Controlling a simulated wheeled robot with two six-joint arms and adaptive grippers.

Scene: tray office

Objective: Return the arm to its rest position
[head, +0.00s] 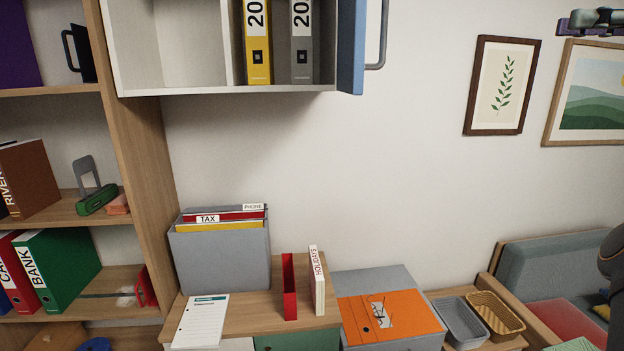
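My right gripper (588,21) shows at the top right corner, high in front of the wall and just above the landscape picture. It is seen from the side and partly cut off by the frame edge, so I cannot tell whether its fingers are open or shut. I see nothing hanging from it. A dark part of my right arm (612,255) shows at the right edge. My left gripper is not in view.
A wall cabinet (225,91) with its blue door (351,45) open holds two binders. A bookcase (140,130) stands left. Below are a grey file box (222,262), red holder (289,288), orange folder (357,318) and baskets. The middle wall is clear.

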